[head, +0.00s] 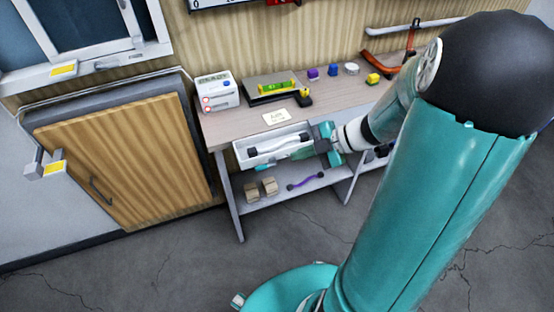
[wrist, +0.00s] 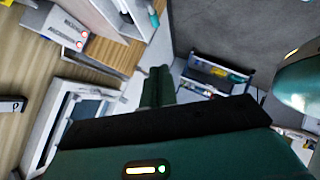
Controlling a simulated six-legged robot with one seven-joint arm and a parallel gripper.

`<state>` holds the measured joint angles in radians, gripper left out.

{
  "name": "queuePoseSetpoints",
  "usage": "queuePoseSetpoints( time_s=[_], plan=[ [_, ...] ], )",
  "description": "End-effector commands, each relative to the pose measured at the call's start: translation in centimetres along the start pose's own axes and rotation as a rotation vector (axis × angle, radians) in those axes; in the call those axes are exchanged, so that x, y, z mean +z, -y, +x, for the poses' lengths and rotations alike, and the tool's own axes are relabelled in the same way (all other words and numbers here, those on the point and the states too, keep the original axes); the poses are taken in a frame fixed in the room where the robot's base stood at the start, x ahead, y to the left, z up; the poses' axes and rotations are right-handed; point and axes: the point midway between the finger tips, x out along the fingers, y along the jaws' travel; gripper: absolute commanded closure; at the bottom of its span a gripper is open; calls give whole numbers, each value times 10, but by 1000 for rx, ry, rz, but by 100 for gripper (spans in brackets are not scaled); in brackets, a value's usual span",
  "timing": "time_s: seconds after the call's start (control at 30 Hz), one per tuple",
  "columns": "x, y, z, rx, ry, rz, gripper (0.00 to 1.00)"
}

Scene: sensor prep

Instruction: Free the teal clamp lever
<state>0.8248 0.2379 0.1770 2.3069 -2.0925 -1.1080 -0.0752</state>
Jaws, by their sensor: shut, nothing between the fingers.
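My gripper (head: 293,155) is at the right end of the open white drawer (head: 240,157) at the front of the workbench. In the wrist view its dark green fingers (wrist: 158,72) are shut together with nothing between them. A thin teal piece (head: 266,158), possibly the clamp lever, shows at the drawer's front, just left of the fingertips. I cannot tell whether the fingers touch it. A dark bar with thick ends (head: 275,148) lies inside the drawer. My wrist hides the drawer's right end.
The bench top holds a white device (head: 217,91), a paper note (head: 276,117), a yellow-green level (head: 277,87) and small coloured blocks. The lower shelf holds tan blocks (head: 261,189) and a purple bar (head: 305,181). A wooden cabinet (head: 125,160) stands left. Open floor lies in front.

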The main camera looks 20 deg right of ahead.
Motion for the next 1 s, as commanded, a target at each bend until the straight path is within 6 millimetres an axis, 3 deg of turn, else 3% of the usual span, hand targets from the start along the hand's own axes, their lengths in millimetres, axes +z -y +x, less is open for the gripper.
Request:
queuePoseSetpoints(
  time_s=[0.17,0.53,0.8,1.0],
  plan=[
    [-1,0,26,-3,-5,1,100],
    [-2,-2,101,-4,-6,0,100],
    [22,-3,123,-1,-2,1,100],
    [27,-3,129,-1,-1,0,100]
  ],
)
